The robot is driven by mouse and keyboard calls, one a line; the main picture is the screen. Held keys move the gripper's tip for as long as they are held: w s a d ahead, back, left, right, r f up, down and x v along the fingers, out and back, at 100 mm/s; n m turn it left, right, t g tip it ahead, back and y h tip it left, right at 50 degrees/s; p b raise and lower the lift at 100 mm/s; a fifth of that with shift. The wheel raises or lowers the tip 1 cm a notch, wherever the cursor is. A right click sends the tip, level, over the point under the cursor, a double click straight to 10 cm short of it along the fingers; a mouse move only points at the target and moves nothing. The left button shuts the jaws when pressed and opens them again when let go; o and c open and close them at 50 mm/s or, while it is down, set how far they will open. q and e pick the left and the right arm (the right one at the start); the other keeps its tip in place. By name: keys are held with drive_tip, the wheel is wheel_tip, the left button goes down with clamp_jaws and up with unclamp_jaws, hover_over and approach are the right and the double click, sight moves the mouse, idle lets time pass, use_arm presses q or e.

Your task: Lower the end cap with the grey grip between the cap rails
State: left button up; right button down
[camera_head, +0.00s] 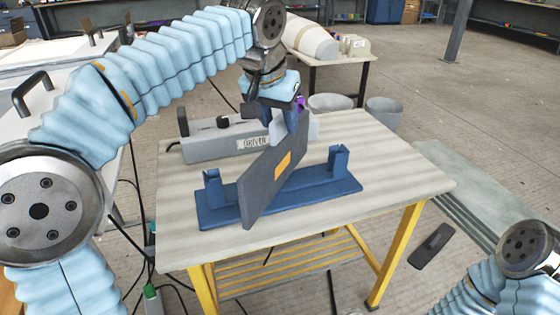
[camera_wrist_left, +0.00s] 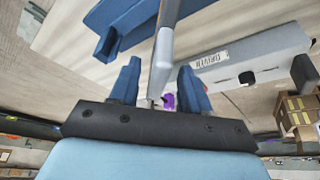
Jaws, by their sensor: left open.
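The end cap (camera_head: 262,185) is a dark grey upright plate with an orange patch, standing crosswise over the blue base. The blue base (camera_head: 345,187) has two upright posts, a left one (camera_head: 212,187) and a right one (camera_head: 338,160), which look like the cap rails; the plate appears between them. I cannot tell whether its lower edge touches the base. My left gripper (camera_head: 285,125) is open above the plate's far upper part. In the left wrist view, the cap's grey edge or grip (camera_wrist_left: 164,48) lies between the open blue fingers. My right gripper is out of view.
The table's right side is clear. Two pale bins (camera_head: 384,111) stand behind it. A dark flat object (camera_head: 432,246) lies on the floor at right.

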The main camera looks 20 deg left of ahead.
use_arm(q)
drive_tip(key=x, duration=0.2)
drive_tip(key=shift+w+d+f, duration=0.1)
drive_tip(key=shift+w+f, duration=0.05)
drive_tip(key=shift+f, duration=0.2)
clamp_jaws()
